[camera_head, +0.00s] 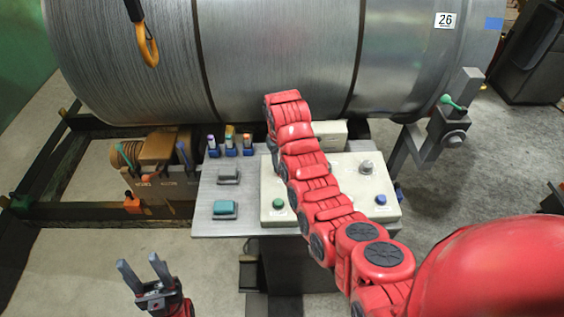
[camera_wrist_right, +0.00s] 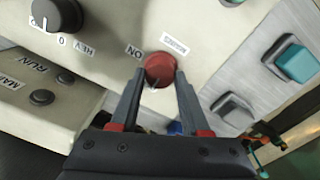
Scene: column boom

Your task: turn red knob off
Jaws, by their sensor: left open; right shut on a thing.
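The red knob (camera_wrist_right: 160,67) sits on a beige control panel (camera_wrist_right: 118,42) in the right wrist view. A white label reading ON is beside it, and another small label lies above it. My right gripper (camera_wrist_right: 158,80) is shut on the red knob, one fingertip at each side. In the head view the red knob and the right gripper are hidden behind my right arm, which crosses the panel (camera_head: 341,175). My left gripper (camera_head: 143,270) is open and empty at the lower left, apart from the console.
Other panel knobs are green (camera_head: 279,203), blue (camera_head: 381,199) and grey (camera_head: 366,167). A teal rocker switch (camera_head: 225,209) and a grey one (camera_head: 228,175) sit to the left. A large metal drum (camera_head: 280,55) stands behind. Floor around my left gripper is clear.

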